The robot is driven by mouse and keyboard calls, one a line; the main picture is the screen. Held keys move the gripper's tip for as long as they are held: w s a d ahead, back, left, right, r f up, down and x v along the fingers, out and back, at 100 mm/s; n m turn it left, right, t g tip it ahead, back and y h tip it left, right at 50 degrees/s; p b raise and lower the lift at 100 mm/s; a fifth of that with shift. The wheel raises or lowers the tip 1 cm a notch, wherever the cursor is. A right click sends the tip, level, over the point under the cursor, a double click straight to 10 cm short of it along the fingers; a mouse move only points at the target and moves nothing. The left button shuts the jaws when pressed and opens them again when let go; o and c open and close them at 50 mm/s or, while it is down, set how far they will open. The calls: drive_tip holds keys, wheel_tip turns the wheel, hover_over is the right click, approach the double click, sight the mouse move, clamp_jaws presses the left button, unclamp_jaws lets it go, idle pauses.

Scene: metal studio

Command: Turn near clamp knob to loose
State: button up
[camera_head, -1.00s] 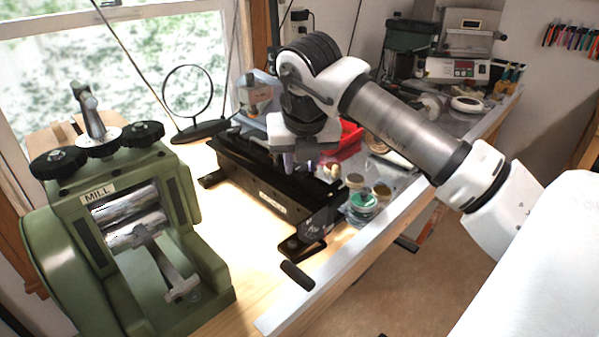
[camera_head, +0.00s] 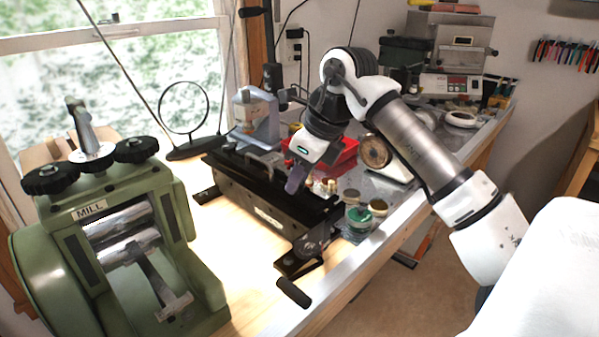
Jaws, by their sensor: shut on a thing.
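The black bench device (camera_head: 262,200) lies on the table, a long dark body with a pale label on its front and a crank handle at its near end. My gripper (camera_head: 294,180) comes down from the right, tilted, with its fingers at the top of this device near its right part. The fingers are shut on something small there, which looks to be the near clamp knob. The knob itself is hidden by the fingers, so its turn position cannot be seen.
A green rolling mill (camera_head: 130,240) with black top knobs stands at the left. A round magnifier (camera_head: 187,110) stands behind. Bare wood shows in front of the device.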

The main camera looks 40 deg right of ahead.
drive_tip(key=n, duration=0.2)
drive_tip(key=n+g+y+p, duration=0.1)
drive_tip(key=n, duration=0.2)
drive_tip(key=shift+w+d+y, duration=0.1)
drive_tip(key=shift+y, duration=0.2)
drive_tip(key=shift+n, duration=0.3)
drive_tip(key=o, duration=1)
drive_tip(key=shift+c, duration=0.2)
drive_tip(key=p+v, duration=0.1)
drive_tip(key=v, duration=1.2)
drive_tip(key=shift+d+r, duration=0.2)
drive_tip(key=shift+r, duration=0.2)
drive_tip(key=shift+w, duration=0.1)
